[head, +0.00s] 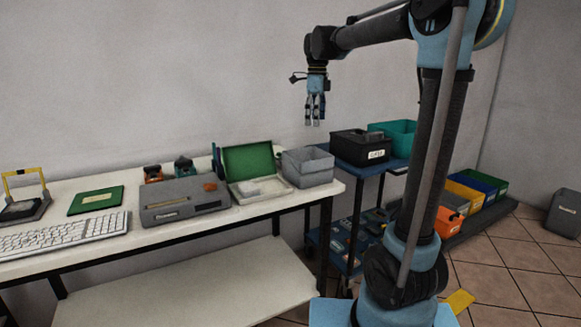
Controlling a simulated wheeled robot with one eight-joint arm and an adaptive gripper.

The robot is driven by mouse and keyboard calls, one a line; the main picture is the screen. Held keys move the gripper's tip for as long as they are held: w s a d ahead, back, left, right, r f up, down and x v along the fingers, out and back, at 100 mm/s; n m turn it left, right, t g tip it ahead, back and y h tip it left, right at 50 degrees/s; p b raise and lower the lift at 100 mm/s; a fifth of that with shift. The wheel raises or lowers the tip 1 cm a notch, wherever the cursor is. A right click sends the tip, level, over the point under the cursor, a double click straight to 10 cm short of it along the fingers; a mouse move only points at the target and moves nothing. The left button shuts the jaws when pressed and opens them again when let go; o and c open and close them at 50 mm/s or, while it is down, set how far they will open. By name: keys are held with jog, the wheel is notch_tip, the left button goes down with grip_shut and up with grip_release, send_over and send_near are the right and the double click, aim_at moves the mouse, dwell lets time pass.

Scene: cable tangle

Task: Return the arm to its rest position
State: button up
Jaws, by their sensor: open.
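My arm rises at the right of the head view, with its upper links stretched to the left. My gripper (315,121) hangs from the arm's end with its fingers pointing down. It is open, and nothing shows between its fingers. It is in the air, above and behind the grey bin at the right end of the white table (165,235) as seen in the picture. It touches nothing that I can see.
On the table are a keyboard (62,236), a green board (97,200), a grey device (184,204), an open green case (250,162) and a grey bin (308,172). A blue cart (374,168) holds a black box (360,147). Coloured bins (464,197) stand on the right.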

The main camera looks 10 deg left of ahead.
jog(key=s+d+f+n+t, duration=0.1)
jog(key=s+d+f+n, duration=0.7)
jog(key=s, duration=0.4)
jog(key=s+d+f+n+t, duration=0.1)
jog(key=s+d+f+n, duration=0.5)
jog(key=s+d+f, duration=0.4)
jog(key=s+d+f+n, duration=0.2)
jog(key=s+f+n, duration=0.4)
jog(key=s+f, duration=0.3)
jog(key=shift+d+f, duration=0.3)
jog(key=shift+f, duration=0.15)
jog(key=shift+s, duration=0.1)
jog(key=shift+w+f, duration=0.2)
jog(key=shift+w, duration=0.25)
